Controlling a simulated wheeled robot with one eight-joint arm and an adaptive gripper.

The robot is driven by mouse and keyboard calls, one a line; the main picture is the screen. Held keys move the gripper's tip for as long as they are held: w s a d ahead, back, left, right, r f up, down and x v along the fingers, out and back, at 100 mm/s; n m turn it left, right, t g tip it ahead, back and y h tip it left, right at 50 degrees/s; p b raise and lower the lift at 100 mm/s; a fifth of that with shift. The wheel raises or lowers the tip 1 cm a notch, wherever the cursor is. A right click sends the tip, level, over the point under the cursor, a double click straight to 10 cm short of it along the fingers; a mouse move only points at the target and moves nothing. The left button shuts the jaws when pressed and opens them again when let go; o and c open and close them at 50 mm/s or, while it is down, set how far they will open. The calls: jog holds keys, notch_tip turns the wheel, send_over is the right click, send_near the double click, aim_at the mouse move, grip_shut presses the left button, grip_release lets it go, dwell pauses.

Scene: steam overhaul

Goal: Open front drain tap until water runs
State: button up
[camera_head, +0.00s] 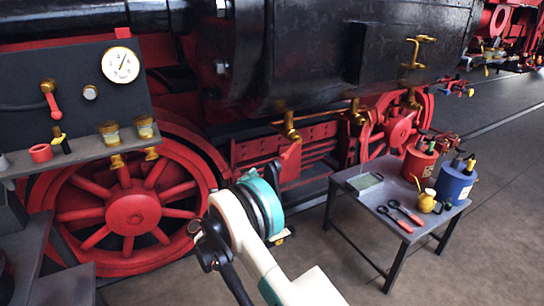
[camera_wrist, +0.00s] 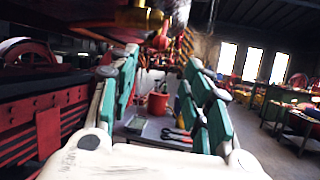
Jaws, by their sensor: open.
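Several brass taps hang along the underside of the black cylinder in the head view: a left one (camera_head: 291,127), a middle one (camera_head: 357,113) and a right one (camera_head: 411,99). I cannot tell which is the front drain tap. No running water shows. My gripper (camera_wrist: 162,62) is open and empty in the wrist view, its green fingers spread on both sides. Brass fittings (camera_wrist: 143,17) show above and beyond the fingers, apparently not between them. In the head view my wrist is below the left tap and hides most of the gripper.
A grey table (camera_head: 372,198) at the right bears a red bucket (camera_head: 418,163), a blue bucket (camera_head: 455,184), a yellow oil can (camera_head: 427,201) and red-handled tools (camera_head: 405,212). Red wheels (camera_head: 133,213) and a gauge panel (camera_head: 75,92) stand at the left. Floor is clear at the lower right.

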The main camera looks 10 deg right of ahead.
aim_at(285, 157)
jog(key=b+x, duration=0.3)
jog(key=x, duration=1)
jog(key=shift+w+d+r, duration=0.15)
jog(key=shift+d+r, duration=0.05)
jog(key=shift+d, duration=0.15)
jog(key=shift+c, duration=0.3)
grip_shut()
